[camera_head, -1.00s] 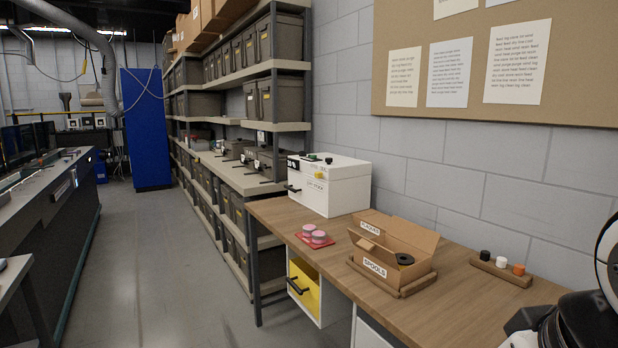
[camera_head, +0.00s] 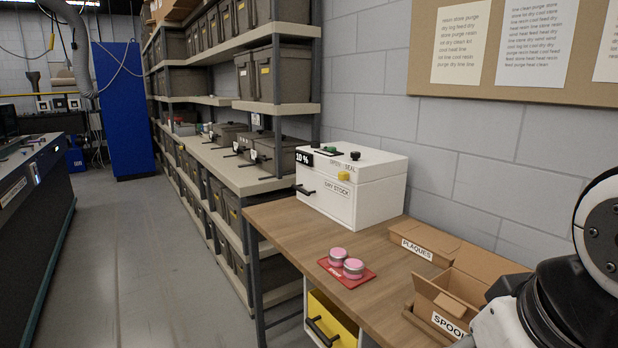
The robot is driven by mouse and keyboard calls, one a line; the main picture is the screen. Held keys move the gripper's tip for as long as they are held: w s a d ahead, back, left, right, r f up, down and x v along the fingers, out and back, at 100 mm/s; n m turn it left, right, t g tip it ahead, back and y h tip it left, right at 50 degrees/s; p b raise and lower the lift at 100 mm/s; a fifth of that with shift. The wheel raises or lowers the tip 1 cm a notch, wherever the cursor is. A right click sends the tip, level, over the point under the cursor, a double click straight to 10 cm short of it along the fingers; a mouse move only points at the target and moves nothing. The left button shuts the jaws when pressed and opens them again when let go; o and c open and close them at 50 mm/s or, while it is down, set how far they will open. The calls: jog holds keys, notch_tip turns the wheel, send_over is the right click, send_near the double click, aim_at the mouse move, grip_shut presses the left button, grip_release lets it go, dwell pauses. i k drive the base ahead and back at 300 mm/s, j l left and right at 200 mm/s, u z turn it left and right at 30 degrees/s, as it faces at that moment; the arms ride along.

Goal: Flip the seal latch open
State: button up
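A white box labelled "DRY STOCK" (camera_head: 352,182) stands at the far end of the wooden table, against the wall. Its front has a black handle (camera_head: 306,190) and a black "10 %" display (camera_head: 303,158). A yellow knob or latch (camera_head: 343,176) sits high on its side, near lettering that seems to read "OPEN" and "SEAL". The latch's exact position is too small to tell. My arm shows at the lower right, but my gripper is out of view.
Two pink-topped tins on a red mat (camera_head: 338,284) lie on the wooden table (camera_head: 285,223) before the box. A yellow drawer (camera_head: 330,322) is below the table. The aisle floor (camera_head: 160,260) at left is clear.

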aim_at(342, 175)
jog(key=k, duration=0.5)
jog(key=i+j+u, duration=0.15)
jog(key=i, duration=0.15)
jog(key=i+j+u, duration=0.2)
jog(key=i, duration=0.15)
jog(key=i+j+u, duration=0.15)
jog(key=i, duration=1)
jog(key=i+j+z, duration=0.1)
jog(key=i+z, duration=0.4)
jog(key=i+j+z, duration=0.25)
jog(key=z, duration=0.25)
